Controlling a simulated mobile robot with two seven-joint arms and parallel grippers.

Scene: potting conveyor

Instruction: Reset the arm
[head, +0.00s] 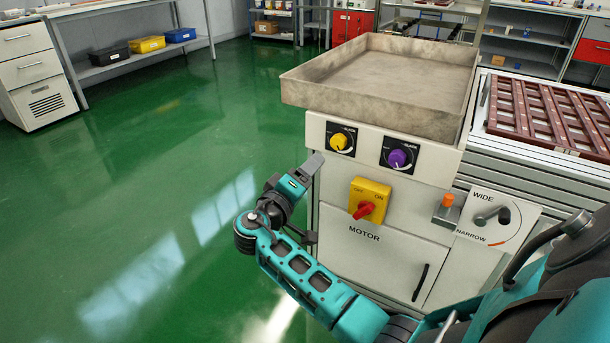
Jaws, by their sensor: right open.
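My right arm reaches in from the lower right and bends back up at the left of the machine's control cabinet (375,272). My right gripper (311,200) is at the cabinet's front left edge, below the tray's front corner. Its jaws are open, and I see nothing between them. One grey finger shows clearly beside the yellow knob (340,142); the other is dark and partly hard to make out. From this angle I cannot tell whether a finger touches the cabinet. My left gripper is not in view.
The cabinet carries a purple knob (398,158), a yellow motor switch with a red handle (367,205) and a wide/narrow lever (490,217). An empty-looking tray (375,72) sits on top. Brown pot trays (550,112) lie right. Green floor (130,190) at left is clear.

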